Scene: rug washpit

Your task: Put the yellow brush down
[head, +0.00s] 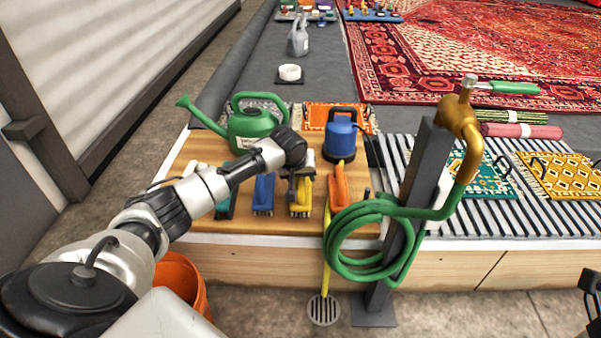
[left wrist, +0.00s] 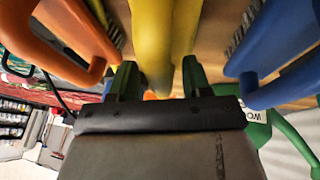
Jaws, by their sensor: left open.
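The yellow brush (head: 301,198) stands bristles down on the wooden bench top, between a blue brush (head: 263,195) and an orange brush (head: 340,186). My left gripper (head: 300,177) is right above it and hides part of its handle. In the left wrist view the open fingers (left wrist: 160,82) stand on either side of the yellow handle (left wrist: 152,35); whether they touch it I cannot tell. Only a dark piece of what looks like my right gripper (head: 592,290) shows at the right edge; its jaws cannot be made out.
A green watering can (head: 250,128) and a blue pump (head: 340,137) stand behind the brushes. A teal brush (head: 225,205) is at the left. A post with a brass tap (head: 460,125) and a coiled green hose (head: 345,262) rises in front, right of the brushes. An orange bucket (head: 180,275) is below.

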